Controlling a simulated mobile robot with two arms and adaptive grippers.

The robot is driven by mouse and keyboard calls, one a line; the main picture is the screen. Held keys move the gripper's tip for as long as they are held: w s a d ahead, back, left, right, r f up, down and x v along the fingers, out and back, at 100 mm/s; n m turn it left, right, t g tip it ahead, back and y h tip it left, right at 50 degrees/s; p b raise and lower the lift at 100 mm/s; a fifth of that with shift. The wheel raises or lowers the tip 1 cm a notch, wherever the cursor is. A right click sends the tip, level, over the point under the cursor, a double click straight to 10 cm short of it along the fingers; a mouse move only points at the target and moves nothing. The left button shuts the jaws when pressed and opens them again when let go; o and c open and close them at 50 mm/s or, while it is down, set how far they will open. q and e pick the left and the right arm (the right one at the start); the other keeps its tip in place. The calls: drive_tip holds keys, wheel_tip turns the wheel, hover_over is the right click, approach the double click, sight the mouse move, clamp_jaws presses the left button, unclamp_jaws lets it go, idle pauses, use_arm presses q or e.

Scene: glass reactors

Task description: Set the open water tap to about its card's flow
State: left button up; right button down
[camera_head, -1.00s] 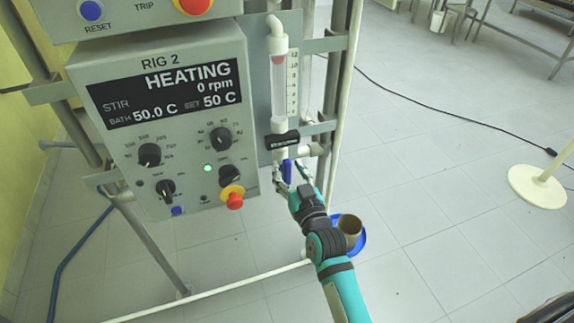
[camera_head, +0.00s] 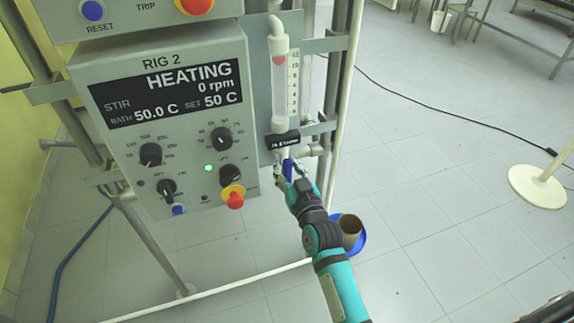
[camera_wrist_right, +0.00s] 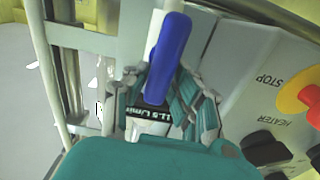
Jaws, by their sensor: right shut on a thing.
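The water tap's blue lever handle (camera_head: 288,169) is below the flow tube on RIG 2. It shows large in the right wrist view (camera_wrist_right: 168,55). My right gripper (camera_head: 291,181) is shut on this handle, with a finger on each side in the wrist view (camera_wrist_right: 160,98). The black card (camera_head: 283,139) is just above the tap. In the wrist view the card (camera_wrist_right: 152,114) is partly hidden; its text ends in L/min, and its number is not certain. The clear flow tube (camera_head: 280,90) has a reddish float (camera_head: 279,60) near its top, beside a numbered scale (camera_head: 293,82). My left gripper is out of view.
The RIG 2 control box (camera_head: 160,120) is close left of the tap, with knobs and a red stop button (camera_head: 233,197). A brown pot (camera_head: 350,228) in a blue dish (camera_head: 361,243) is on the floor. The right-hand floor is mostly open, with a cable (camera_head: 440,117) across it.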

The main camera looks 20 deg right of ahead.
drive_tip(key=shift+d+r+m+p, duration=0.25)
drive_tip(key=shift+m+p, duration=0.35)
drive_tip(key=shift+d+m+p, duration=0.1)
drive_tip(key=shift+m+p, duration=0.3)
drive_tip(key=shift+m, duration=0.2)
drive_tip(key=shift+d+f+m, duration=0.15)
drive_tip(key=shift+f+m, duration=0.15)
drive_tip(key=shift+m, duration=0.4)
drive_tip(key=c, duration=1.6)
unclamp_jaws()
drive_tip(key=o, duration=0.4)
drive_tip(key=shift+d, duration=0.15)
drive_tip(key=shift+o, duration=0.2)
